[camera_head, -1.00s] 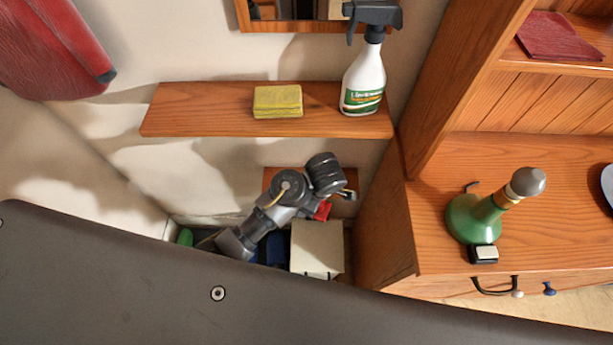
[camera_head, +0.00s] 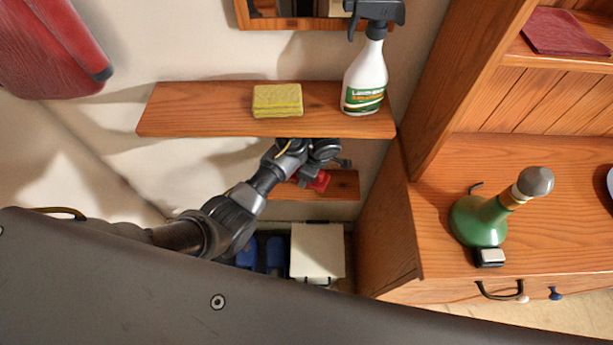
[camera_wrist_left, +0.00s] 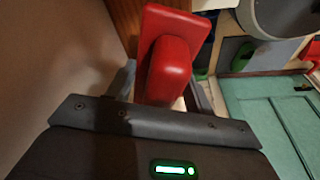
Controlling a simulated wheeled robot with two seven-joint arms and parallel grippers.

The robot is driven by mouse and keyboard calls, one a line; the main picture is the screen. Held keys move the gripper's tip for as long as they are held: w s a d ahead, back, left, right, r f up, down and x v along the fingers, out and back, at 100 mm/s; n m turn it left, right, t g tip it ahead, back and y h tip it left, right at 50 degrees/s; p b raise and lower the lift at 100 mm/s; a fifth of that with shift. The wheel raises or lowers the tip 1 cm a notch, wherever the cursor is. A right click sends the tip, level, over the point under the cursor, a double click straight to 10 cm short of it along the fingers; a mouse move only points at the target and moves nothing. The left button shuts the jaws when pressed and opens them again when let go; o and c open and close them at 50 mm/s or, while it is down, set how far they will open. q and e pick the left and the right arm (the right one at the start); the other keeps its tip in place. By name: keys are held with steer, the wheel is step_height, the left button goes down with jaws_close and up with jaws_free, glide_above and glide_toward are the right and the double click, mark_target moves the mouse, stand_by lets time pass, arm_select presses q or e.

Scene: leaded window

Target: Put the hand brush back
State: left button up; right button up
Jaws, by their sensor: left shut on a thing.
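The hand brush shows only as a red part (camera_head: 319,181) below the upper wooden shelf, beside a lower shelf. In the left wrist view the red hand brush (camera_wrist_left: 167,68) stands out large in front of the jaw, with a rounded red handle. My left gripper (camera_head: 326,170) is shut on it; the arm reaches in from the lower left. The brush's bristles are hidden, and I cannot tell whether it touches the lower wooden shelf (camera_head: 343,186). My right gripper is not in view.
The upper shelf (camera_head: 200,108) just above my arm carries a yellow sponge (camera_head: 277,101) and a spray bottle (camera_head: 364,80). Below stand a white box (camera_head: 317,250) and blue things (camera_head: 262,252). A wooden cabinet (camera_head: 385,225) closes the right side, with a green bottle (camera_head: 478,222) on it.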

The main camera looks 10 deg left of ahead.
arm_select(q)
steer(key=shift+f, duration=0.9)
steer(key=shift+w+a+f, duration=0.1)
steer(key=shift+w+f, duration=0.15)
steer(key=shift+f, duration=0.35)
steer(key=shift+b, duration=0.3)
steer(key=o, duration=0.9)
steer(key=shift+f, duration=0.1)
steer(key=shift+o, duration=0.2)
